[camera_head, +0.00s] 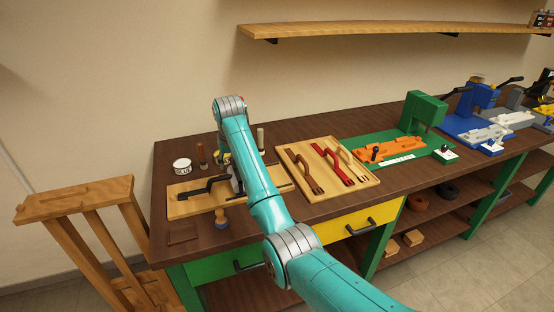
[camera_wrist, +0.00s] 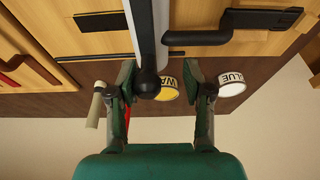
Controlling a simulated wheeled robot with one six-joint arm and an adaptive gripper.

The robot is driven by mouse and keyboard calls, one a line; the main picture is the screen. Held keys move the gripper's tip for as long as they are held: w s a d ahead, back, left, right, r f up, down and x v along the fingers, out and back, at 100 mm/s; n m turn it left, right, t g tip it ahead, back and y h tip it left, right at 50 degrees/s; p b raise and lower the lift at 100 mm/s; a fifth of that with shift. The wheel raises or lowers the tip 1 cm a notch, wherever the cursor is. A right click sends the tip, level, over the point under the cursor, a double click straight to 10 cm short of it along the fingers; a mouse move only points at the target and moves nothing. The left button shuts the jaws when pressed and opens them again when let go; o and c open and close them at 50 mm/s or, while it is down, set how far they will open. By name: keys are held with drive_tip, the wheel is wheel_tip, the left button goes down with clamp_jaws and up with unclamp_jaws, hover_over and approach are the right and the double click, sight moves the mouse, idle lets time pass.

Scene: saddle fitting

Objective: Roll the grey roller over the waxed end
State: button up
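In the wrist view, the two green fingers of my gripper (camera_wrist: 159,70) stand apart. A grey bar with a dark rounded end (camera_wrist: 147,84) lies between them, with a visible gap to the right finger; it may be the grey roller, but I cannot be sure. Dark strap-like pieces, one on the left (camera_wrist: 100,21) and one on the right (camera_wrist: 262,18), lie on the pale wooden board (camera_wrist: 190,50). I cannot tell which end is waxed. In the head view, my arm hides the gripper and part of the board (camera_head: 180,208).
A yellow-topped tin (camera_wrist: 170,88), a white glue tin (camera_wrist: 232,84) and a pale upright cylinder (camera_wrist: 96,108) stand by the board. To the right are a tool tray (camera_head: 323,190) and a green fixture (camera_head: 424,112). A wooden rack (camera_head: 75,198) stands left of the bench.

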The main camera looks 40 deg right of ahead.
drive_tip(key=shift+d, duration=0.1)
idle(0.3)
drive_tip(key=shift+r, duration=0.1)
drive_tip(key=shift+s+r, duration=0.1)
drive_tip(key=shift+r, duration=0.05)
drive_tip(key=shift+v, duration=2.8)
drive_tip(key=shift+s+d, duration=0.1)
drive_tip(key=shift+s, duration=0.05)
